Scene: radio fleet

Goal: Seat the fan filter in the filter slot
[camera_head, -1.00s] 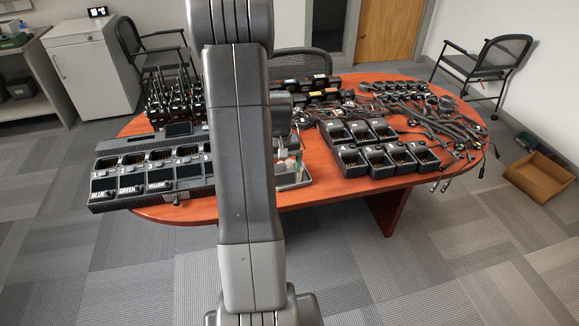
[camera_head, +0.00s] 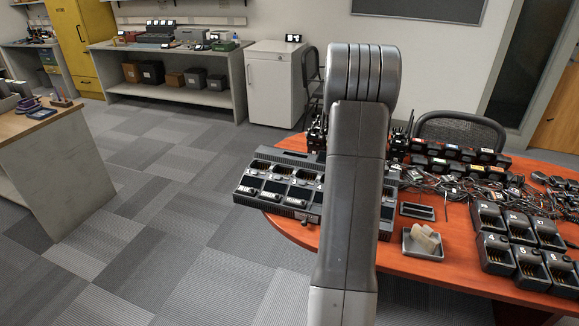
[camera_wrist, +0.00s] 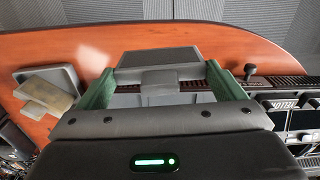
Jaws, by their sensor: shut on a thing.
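In the wrist view my gripper (camera_wrist: 160,72) is shut, its green fingers on either side of a dark grey slab with a lighter tab, which I take to be the fan filter (camera_wrist: 158,57). The filter is over the edge of the multi-bay charger (camera_head: 281,186), near its slotted grille (camera_wrist: 285,82). Whether it touches the charger I cannot tell. I cannot make out the filter slot; my gripper and the filter cover part of the charger. In the head view my arm hides the gripper and filter.
A grey tray (camera_head: 408,252) with pale blocks (camera_head: 425,238) and a small black tray (camera_head: 417,211) lie right of my arm. Several single chargers (camera_head: 517,256) and tangled cables fill the table's right. Radios stand behind the charger. The floor at left is open.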

